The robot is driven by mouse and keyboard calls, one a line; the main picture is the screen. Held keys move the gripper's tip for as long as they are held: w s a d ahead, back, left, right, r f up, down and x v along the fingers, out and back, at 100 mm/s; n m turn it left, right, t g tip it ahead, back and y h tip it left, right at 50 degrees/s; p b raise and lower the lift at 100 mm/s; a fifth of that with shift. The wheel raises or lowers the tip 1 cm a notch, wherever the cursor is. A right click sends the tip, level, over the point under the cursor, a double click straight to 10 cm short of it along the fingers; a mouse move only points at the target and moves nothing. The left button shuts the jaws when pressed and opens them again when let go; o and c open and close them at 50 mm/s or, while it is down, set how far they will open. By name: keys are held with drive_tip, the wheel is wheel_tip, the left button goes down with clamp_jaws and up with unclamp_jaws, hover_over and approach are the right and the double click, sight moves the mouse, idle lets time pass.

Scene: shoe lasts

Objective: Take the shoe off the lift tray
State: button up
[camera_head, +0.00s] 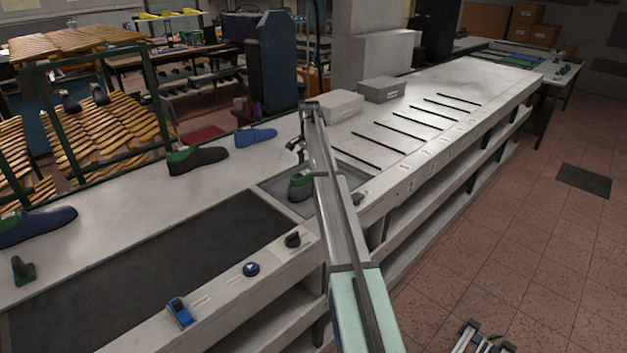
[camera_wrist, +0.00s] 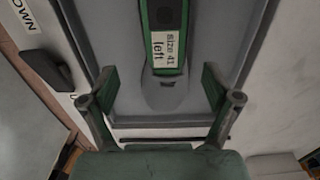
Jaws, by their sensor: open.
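The shoe (camera_head: 301,187), grey with a green top, sits on the lift tray (camera_head: 268,189), a grey recessed panel in the bench top. My arm hides part of both in the head view. In the wrist view the shoe (camera_wrist: 166,92) shows from above with a white label reading "size 41 left". The tray (camera_wrist: 170,123) has a raised rim around it. My gripper (camera_wrist: 158,82) is open and empty above the tray, its two green-padded fingers to either side of the shoe's near end. In the head view my gripper (camera_head: 296,148) is small and dark above the shoe.
A dark shoe (camera_head: 198,160) and a blue shoe (camera_head: 256,137) stand on the bench behind the tray. Two grey boxes (camera_head: 342,105) (camera_head: 382,89) stand farther right. A black lever (camera_wrist: 45,68) is left of the tray. A dark mat (camera_head: 150,275) lies at the bench's left.

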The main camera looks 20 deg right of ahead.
sight(308, 170)
drive_tip(key=shift+w+a+f+p, duration=0.15)
drive_tip(key=shift+f+p, duration=0.5)
drive_tip(key=shift+f, duration=0.85)
drive_tip(key=shift+w+a+f+p, duration=0.15)
drive_tip(key=shift+f+p, duration=0.5)
drive_tip(key=shift+f, duration=0.8)
drive_tip(key=shift+d, duration=0.1)
clamp_jaws()
